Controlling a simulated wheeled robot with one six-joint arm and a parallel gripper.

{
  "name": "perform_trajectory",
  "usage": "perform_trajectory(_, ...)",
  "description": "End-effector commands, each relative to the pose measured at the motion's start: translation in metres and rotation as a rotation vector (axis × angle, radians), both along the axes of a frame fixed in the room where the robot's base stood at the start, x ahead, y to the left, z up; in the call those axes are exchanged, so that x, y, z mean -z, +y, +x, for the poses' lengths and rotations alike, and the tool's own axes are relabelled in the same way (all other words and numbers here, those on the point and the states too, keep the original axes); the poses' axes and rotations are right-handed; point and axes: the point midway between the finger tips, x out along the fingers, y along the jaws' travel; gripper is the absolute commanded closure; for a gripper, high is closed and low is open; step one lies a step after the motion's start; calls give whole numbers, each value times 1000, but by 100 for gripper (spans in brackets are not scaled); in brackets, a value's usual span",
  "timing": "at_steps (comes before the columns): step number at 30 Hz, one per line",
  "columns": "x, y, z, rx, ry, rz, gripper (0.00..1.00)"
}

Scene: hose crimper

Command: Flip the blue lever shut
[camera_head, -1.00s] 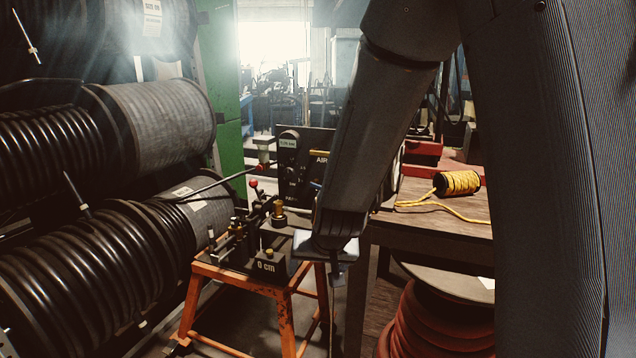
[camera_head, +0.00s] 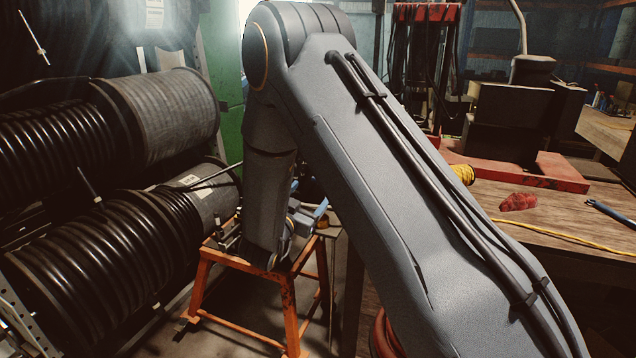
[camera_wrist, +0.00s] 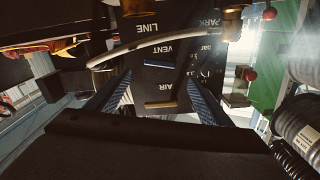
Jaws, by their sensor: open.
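I cannot make out a blue lever for certain in either view. My gripper (camera_wrist: 157,90) is open and faces this panel. Its two ridged, dark blue fingers stand well apart, with nothing seen held between them. In the head view my arm hides most of the panel and crimper. A small blue piece beside my wrist there is unclear.
A pale curved hose (camera_wrist: 150,47) crosses the panel in the wrist view. Red knobs (camera_wrist: 250,74) stand beside it. In the head view, an orange stand (camera_head: 203,285) is below my arm, black hose reels (camera_head: 90,255) are at left, and a wooden bench (camera_head: 485,205) is at right.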

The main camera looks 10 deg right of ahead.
Motion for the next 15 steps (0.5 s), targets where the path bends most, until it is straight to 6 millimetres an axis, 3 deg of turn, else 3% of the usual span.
perform_trajectory(15,-1,-39,56,2,0,0,27)
